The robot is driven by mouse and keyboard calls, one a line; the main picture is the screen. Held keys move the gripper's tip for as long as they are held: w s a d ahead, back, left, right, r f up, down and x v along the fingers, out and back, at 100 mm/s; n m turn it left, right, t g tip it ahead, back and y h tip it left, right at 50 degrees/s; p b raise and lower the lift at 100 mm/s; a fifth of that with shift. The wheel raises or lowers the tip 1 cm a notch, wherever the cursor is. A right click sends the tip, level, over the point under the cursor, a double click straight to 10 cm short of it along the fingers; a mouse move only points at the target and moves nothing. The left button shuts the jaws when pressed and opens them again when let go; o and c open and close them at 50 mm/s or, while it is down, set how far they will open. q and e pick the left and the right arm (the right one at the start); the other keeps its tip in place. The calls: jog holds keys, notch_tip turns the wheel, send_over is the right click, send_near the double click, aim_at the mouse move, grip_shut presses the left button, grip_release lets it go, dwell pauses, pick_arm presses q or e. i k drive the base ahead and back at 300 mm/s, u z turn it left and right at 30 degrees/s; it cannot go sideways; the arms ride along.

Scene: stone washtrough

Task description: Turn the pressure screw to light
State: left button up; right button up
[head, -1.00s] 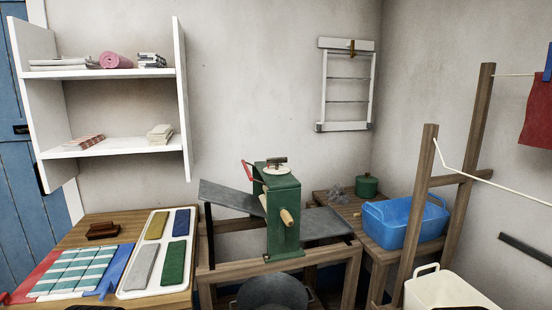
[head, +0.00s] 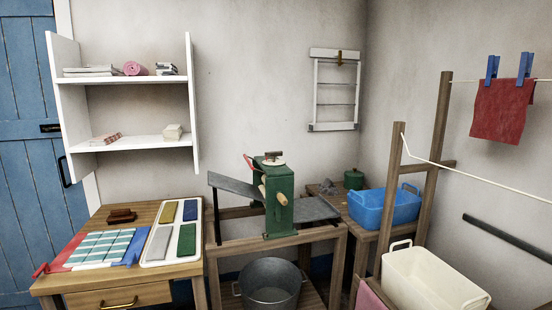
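The green mangle (head: 279,215) stands on a wooden frame in the middle of the view. The pressure screw (head: 270,155) is on its top, with a pale round disc (head: 270,162) and a small brown bar handle above it. The screw is small here, and I cannot read any marks or its setting. Neither of my grippers is in view.
Grey boards (head: 236,186) slope off both sides of the mangle. A metal tub (head: 270,286) is below it. A table (head: 115,278) with cloths and a tray is at left. A blue basin (head: 378,213), wooden rack (head: 438,150) and cream tub (head: 432,282) stand at right.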

aim_at(273, 154)
jog(key=z, duration=0.05)
jog(key=k, duration=0.6)
jog(key=u, duration=0.65)
jog(key=i, duration=1.45)
jog(key=z, duration=0.95)
